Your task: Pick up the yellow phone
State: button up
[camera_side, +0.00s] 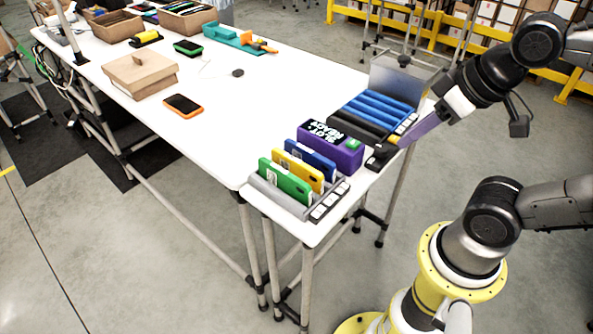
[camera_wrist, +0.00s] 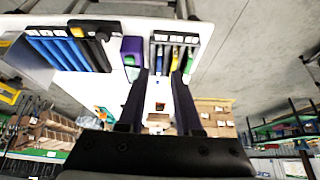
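The yellow phone (camera_side: 298,170) stands upright in a grey slotted rack (camera_side: 272,196) at the table's near end, between a green phone (camera_side: 284,184) and a blue phone (camera_side: 311,158). In the wrist view the yellow phone (camera_wrist: 175,58) is small and partly hidden by a finger. My gripper (camera_side: 405,141) is at the table's right edge, to the right of the rack and apart from the yellow phone. In the wrist view my gripper (camera_wrist: 162,74) has its two dark purple fingers apart, with nothing held between them.
A purple box (camera_side: 332,148) stands beside the rack, between it and a row of blue and black items (camera_side: 379,110). A black device (camera_side: 380,158) sits near the table edge by my fingers. A cardboard box (camera_side: 140,74) and an orange-edged phone (camera_side: 184,106) lie farther left.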

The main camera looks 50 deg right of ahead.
jog(key=w+r, duration=0.2)
jog(key=w, duration=0.4)
jog(key=g, duration=0.1)
send_over(297, 161)
jog(key=s, duration=0.3)
jog(key=f, duration=1.3)
jog(key=shift+w+d+f, duration=0.25)
jog(key=shift+f, duration=0.1)
jog(key=shift+x, duration=3.25)
jog(key=shift+a, duration=0.15)
jog(key=shift+c, duration=0.3)
grip_shut()
jog(key=shift+w, duration=0.1)
